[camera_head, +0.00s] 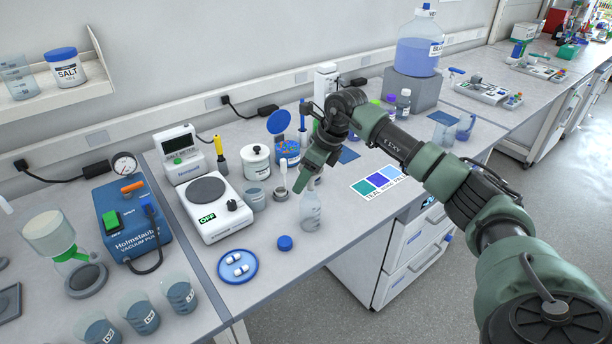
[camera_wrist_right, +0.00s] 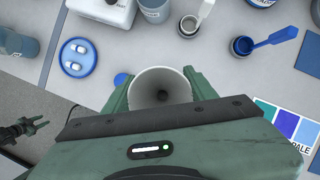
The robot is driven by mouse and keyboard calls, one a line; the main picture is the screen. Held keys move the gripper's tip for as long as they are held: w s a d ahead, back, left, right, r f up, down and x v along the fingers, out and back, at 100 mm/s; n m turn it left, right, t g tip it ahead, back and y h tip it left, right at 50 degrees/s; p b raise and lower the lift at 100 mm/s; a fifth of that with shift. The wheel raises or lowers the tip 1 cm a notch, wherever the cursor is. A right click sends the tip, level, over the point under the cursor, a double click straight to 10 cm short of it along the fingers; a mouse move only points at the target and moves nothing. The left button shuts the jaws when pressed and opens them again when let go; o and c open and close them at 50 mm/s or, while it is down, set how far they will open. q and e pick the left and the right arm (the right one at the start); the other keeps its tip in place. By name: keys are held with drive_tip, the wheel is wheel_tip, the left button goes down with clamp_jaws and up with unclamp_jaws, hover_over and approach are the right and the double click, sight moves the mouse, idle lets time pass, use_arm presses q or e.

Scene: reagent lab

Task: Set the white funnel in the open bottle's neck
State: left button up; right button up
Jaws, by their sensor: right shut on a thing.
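My right gripper (camera_head: 301,184) points down over the table and is shut on the white funnel (camera_wrist_right: 148,78). In the right wrist view the funnel's wide mouth faces the camera between the two green fingers (camera_wrist_right: 160,92). In the head view the gripper hides most or all of the funnel. The clear open bottle (camera_head: 311,213) stands upright just below the fingertips. I cannot tell whether the funnel's stem is inside the neck. A dark gripper, apparently my left one (camera_wrist_right: 36,125), shows at the left edge of the right wrist view with its fingers apart, empty.
A blue cap (camera_head: 285,243) lies in front of the bottle, and a blue dish (camera_head: 237,279) with white pieces is to its left. A colour card (camera_head: 378,187) lies on the right.

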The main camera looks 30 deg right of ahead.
drive_tip(key=shift+f+b, duration=1)
drive_tip(key=shift+f, duration=0.5)
drive_tip(key=o, duration=1.4)
drive_tip(key=b+v, duration=0.2)
drive_tip(key=v, duration=0.5)
drive_tip(key=shift+s+d+r, duration=0.1)
drive_tip(key=shift+r, duration=0.3)
